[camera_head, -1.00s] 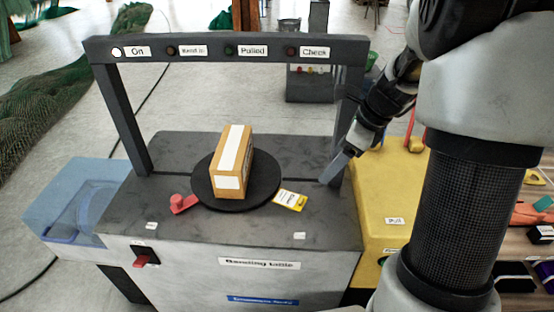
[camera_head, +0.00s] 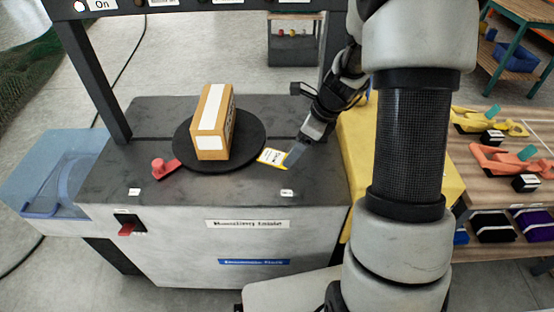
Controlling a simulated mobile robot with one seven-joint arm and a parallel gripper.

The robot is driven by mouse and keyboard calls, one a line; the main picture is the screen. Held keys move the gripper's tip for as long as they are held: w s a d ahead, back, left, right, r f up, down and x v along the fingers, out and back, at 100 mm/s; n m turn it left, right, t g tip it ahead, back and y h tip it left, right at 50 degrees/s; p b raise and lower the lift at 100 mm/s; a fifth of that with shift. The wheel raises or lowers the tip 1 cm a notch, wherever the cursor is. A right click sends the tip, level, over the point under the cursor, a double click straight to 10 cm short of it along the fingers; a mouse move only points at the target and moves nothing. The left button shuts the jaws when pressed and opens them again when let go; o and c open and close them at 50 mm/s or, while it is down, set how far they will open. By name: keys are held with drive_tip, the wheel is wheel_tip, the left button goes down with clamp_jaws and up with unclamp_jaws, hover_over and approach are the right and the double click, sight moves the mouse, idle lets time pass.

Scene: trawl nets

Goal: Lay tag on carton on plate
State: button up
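A brown carton (camera_head: 212,122) with a white strip along its top and a white patch on its end sits upright on the round black plate (camera_head: 250,150). The plate is on top of the dark grey table (camera_head: 120,185). A small yellow-and-white tag (camera_head: 272,158) lies at the plate's front right edge. My gripper (camera_head: 293,154) reaches in from the right, with its fingertips low beside the tag's right edge. Whether they touch the tag, or are open or shut, I cannot tell. The carton looks clear of my gripper.
A red knob piece (camera_head: 164,168) lies left of the plate. A dark frame (camera_head: 92,85) stands over the table. A red switch (camera_head: 128,228) is on the front. A blue clear bin (camera_head: 55,190) is at left, a yellow cabinet (camera_head: 355,150) and wooden bench (camera_head: 520,115) at right.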

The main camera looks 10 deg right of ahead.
sight(275, 156)
drive_tip(key=x, duration=0.4)
drive_tip(key=shift+s+b, duration=0.1)
drive_tip(key=shift+b, duration=0.3)
drive_tip(key=shift+r, duration=0.1)
drive_tip(key=c, duration=1.2)
